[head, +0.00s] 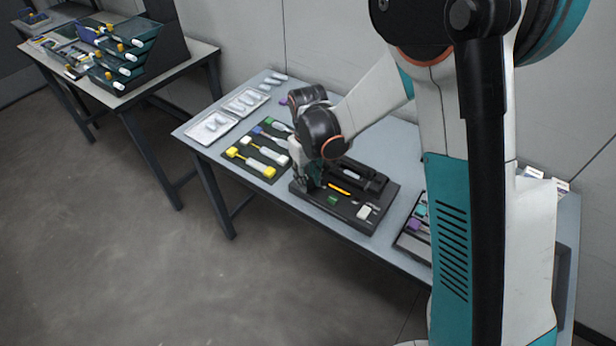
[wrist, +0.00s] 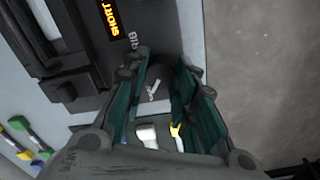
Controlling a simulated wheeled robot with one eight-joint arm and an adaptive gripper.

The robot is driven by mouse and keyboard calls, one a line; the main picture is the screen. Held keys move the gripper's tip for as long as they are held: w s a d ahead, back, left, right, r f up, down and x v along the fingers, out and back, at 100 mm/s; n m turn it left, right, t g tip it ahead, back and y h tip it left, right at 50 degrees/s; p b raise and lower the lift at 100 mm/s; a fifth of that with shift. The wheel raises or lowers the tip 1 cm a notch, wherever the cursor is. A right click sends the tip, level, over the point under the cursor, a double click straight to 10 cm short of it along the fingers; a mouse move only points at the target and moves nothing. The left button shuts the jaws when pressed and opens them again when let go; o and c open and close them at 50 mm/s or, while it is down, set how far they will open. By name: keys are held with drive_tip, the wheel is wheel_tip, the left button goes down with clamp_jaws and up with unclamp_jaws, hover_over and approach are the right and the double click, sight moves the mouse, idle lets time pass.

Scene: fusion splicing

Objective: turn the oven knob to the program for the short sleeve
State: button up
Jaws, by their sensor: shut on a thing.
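The oven knob (wrist: 156,82) is a dark round knob with a white mark, seen between my fingers in the wrist view. My gripper (wrist: 162,66) is shut on the knob, with one teal finger on either side. In the head view my gripper (head: 315,176) is low over the left part of the black station (head: 312,198), and the knob is hidden there. A lit orange display (wrist: 112,18) reading "SHORT" shows in the wrist view. Pale lettering beside the knob is partly covered by a finger. I cannot tell exactly where the white mark points.
A dark tray (head: 232,168) with yellow, white, blue and green tools lies left of the station. White trays (head: 212,127) lie farther left. Another tray (head: 409,240) is partly hidden by my arm at right. A second table (head: 150,80) holds a rack.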

drive_tip(key=shift+n, duration=0.3)
idle(0.4)
drive_tip(key=o, duration=1.1)
wheel_tip(320, 180, up, 12)
drive_tip(key=shift+r, duration=0.1)
